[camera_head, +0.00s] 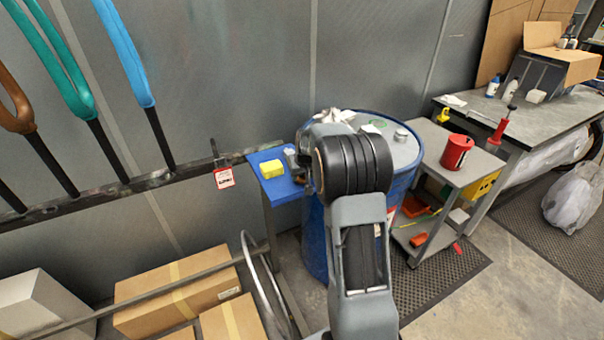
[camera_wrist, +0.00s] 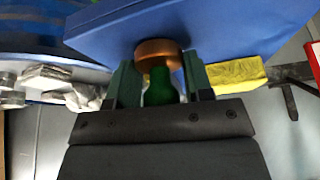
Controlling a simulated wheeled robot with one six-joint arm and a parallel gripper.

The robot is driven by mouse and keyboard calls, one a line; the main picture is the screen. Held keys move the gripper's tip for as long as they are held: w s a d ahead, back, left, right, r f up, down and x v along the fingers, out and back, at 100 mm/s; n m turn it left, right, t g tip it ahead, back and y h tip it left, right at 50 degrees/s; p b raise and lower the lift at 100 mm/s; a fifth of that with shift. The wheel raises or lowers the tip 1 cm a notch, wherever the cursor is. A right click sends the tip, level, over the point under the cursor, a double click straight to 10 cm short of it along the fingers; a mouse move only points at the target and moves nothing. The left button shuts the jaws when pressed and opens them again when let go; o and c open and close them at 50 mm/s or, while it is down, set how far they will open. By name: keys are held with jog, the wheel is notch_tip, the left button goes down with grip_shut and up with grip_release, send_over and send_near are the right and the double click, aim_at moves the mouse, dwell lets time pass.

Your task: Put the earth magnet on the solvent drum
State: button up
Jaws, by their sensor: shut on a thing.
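My gripper (camera_head: 298,165) is over the blue shelf (camera_head: 282,187), left of the solvent drum. In the wrist view its two fingers (camera_wrist: 158,88) are shut on the green grip of the earth magnet (camera_wrist: 158,52), which has a round copper-coloured base. The base is at the blue shelf surface; I cannot tell whether it touches. The magnet is not clearly visible in the head view. The blue solvent drum (camera_head: 313,240) stands right of the shelf, its grey lid (camera_head: 405,152) partly hidden by my arm. The drum also shows at the left of the wrist view (camera_wrist: 25,45).
A yellow sponge (camera_head: 271,168) lies on the shelf beside my gripper. A crumpled cloth (camera_head: 333,115) and a small metal tin (camera_head: 401,135) sit on the drum lid. A grey cart (camera_head: 440,150) with a red can (camera_head: 456,152) stands right of the drum.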

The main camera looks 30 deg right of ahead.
jog(key=shift+f, duration=0.15)
jog(key=o, duration=1.1)
jog(key=shift+o, duration=0.2)
